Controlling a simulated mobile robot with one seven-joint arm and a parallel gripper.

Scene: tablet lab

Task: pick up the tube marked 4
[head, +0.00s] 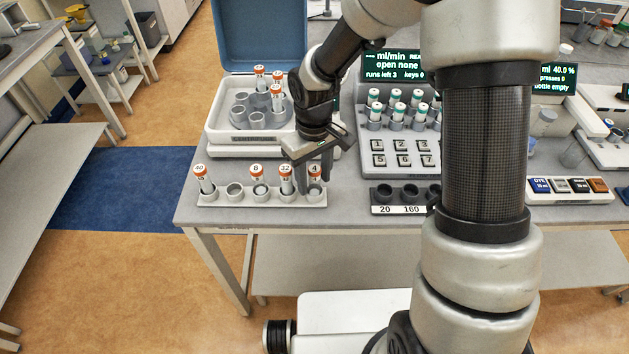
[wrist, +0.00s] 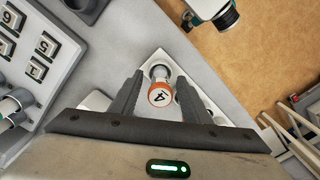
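The tube marked 4 (head: 314,171) has an orange cap and stands upright at the right end of a white rack (head: 235,197) near the table's front edge. In the wrist view its cap with the number 4 (wrist: 159,96) shows between my two fingers. My gripper (head: 316,182) points down over this tube, with one finger on each side. In the wrist view my gripper (wrist: 155,95) is open, with gaps between the fingers and the cap. The lower part of the tube is partly hidden by the cap and fingers.
In the same rack stand tubes marked 32 (head: 286,178), 8 (head: 256,172) and 40 (head: 203,178); tube 32 is close beside my gripper. A centrifuge (head: 222,135) with an open blue lid stands behind. A dark rack labelled 20 and 160 (head: 398,209) is to the right.

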